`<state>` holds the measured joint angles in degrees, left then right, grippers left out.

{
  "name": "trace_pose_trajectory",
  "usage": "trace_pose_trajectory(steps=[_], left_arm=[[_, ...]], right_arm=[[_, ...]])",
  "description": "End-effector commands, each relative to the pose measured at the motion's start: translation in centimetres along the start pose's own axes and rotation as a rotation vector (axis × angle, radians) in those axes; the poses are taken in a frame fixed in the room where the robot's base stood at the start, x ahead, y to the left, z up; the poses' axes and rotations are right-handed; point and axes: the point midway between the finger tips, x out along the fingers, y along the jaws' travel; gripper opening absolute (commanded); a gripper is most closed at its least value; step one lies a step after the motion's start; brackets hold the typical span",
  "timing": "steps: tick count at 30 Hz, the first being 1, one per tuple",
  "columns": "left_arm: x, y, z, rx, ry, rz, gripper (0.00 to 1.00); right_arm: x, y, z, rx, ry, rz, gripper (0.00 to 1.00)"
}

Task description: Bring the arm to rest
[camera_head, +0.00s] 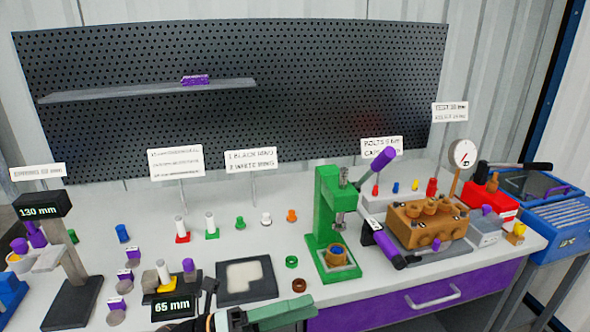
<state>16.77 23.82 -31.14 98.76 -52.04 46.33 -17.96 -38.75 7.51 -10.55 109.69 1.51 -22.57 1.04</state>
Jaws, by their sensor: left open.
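My left gripper (245,312) shows at the bottom edge of the head view, low over the front edge of the bench, partly cut off by the frame. It is open, and I see nothing held in it. A dark upright part and a green part show at its end; I cannot tell whether the green part belongs to it. My right gripper is not in view.
A dark square tray (247,297) with a pale centre lies just behind my gripper. A green press (326,225) and an orange-brown pump block (428,224) stand to the right. Height gauges, small pegs and rings cover the left and middle. The purple drawer (455,300) is shut.

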Motion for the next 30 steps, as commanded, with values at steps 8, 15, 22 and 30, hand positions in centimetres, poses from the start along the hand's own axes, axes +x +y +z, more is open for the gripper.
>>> trace_pose_trajectory(steps=[8,15,22,30], left_arm=[[-8.3,7.1,2.0,-0.755,-0.733,-0.102,0.63],[-19.5,16.9,-6.4,-1.398,-1.328,-0.076,0.63],[-25.1,20.6,-16.1,-1.767,-1.665,-0.027,0.63],[-26.3,21.2,-19.0,-1.859,-1.748,-0.01,0.63]], right_arm=[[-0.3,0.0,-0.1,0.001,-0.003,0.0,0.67],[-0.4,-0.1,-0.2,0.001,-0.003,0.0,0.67],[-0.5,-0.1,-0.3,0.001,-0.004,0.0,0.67],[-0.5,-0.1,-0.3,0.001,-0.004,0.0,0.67]])
